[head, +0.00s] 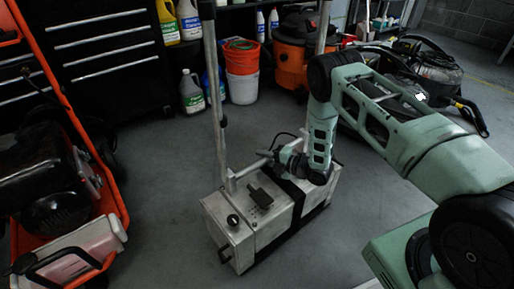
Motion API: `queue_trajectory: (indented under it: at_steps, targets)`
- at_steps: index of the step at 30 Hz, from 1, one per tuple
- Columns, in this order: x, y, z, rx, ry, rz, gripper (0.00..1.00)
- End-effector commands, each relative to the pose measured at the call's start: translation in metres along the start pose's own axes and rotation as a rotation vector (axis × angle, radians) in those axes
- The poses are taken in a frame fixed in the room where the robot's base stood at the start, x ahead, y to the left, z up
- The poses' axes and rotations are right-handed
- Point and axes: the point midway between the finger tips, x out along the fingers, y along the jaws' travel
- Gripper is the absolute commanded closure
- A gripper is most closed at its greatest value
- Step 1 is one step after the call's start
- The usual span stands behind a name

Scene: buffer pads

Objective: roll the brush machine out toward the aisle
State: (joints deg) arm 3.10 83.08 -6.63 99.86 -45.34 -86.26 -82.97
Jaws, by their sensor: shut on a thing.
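The brush machine (222,226) appears to be the low silver-grey box on the floor in the middle of the head view. It has a black knob and a dark control piece on top, a front grip and a tall grey upright pole. A short grey bar (246,170) reaches from the base of the pole toward my arm. My gripper (272,156) is above the box at the end of this bar and shut on it. The fingertips are small and partly hidden by my wrist. My forearm hides part of the machine's far right end.
An orange-framed machine (112,206) stands close on the left. Behind are a black drawer cabinet (102,55), jugs (191,95), a white-and-orange bucket pair (242,75) and an orange shop vacuum (291,55). Another dark machine with hoses (436,68) stands back right. Floor (165,160) is clear left of the box.

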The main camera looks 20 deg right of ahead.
Motion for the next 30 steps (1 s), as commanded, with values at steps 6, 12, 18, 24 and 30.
queue_trajectory:
  at_steps: [6, 12, 18, 24, 30]
  targets:
    - [-0.014, -0.003, -0.004, -0.001, -0.004, -0.001, 1.0]
    - [-0.016, -0.004, -0.004, -0.001, -0.004, 0.0, 1.0]
    - [-0.016, -0.004, -0.004, -0.002, -0.004, -0.001, 1.0]
    - [-0.015, -0.004, -0.005, -0.001, -0.003, 0.0, 0.56]
    - [-0.015, -0.003, -0.005, -0.001, -0.002, 0.001, 0.56]
